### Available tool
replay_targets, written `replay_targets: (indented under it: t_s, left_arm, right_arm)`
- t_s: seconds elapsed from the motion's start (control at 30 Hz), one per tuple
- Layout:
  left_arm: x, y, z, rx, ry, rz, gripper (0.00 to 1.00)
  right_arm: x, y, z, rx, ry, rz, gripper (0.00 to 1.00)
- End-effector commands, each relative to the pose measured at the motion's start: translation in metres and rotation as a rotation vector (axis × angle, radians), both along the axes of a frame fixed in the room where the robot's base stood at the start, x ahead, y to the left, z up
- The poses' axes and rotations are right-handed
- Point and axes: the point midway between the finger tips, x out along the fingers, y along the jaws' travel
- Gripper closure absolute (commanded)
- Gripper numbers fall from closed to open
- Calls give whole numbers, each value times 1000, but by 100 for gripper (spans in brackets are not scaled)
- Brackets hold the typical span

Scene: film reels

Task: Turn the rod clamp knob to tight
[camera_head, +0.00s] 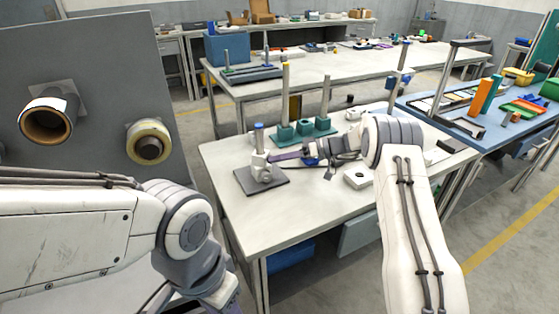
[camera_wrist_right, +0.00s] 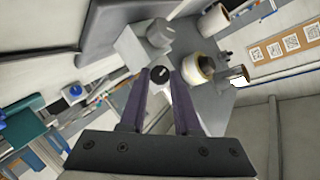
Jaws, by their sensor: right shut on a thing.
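The rod clamp (camera_head: 260,163) is a light grey block around a short upright rod with a blue top (camera_head: 259,128). It stands on a dark base plate (camera_head: 276,183) at the left of the near table. My right gripper (camera_head: 274,157) comes in from the right and reaches the clamp's side. In the right wrist view, its two purple fingers (camera_wrist_right: 162,82) are shut on a small round black knob (camera_wrist_right: 160,73) with a pale mark. The knob's tight and loose markings cannot be made out. My left gripper (camera_head: 226,302) is partly cut off at the bottom edge.
A green stand with upright rods (camera_head: 305,131) is behind the clamp. A white block with a hole (camera_head: 357,179) lies to the right. A grey panel with reels (camera_head: 90,60) stands at the left. The table's front left is clear.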

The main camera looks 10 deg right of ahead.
Motion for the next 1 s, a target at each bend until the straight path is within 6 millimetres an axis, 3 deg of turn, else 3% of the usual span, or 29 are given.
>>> replay_targets:
  t_s: [0.2,0.23,0.3,0.67,1.0]
  left_arm:
    - [0,0,0,0,0,0,50]
    - [0,0,0,0,0,0,50]
    - [0,0,0,0,0,0,50]
    - [0,0,-1,0,0,0,50]
    - [0,0,-10,0,0,0,50]
  right_arm:
    - [0,0,1,0,-1,0,100]
    - [0,0,1,0,-1,0,62]
    - [0,0,1,0,-2,0,38]
    - [0,-3,1,0,-2,-1,38]
    - [-12,-58,17,-1,-4,-4,38]
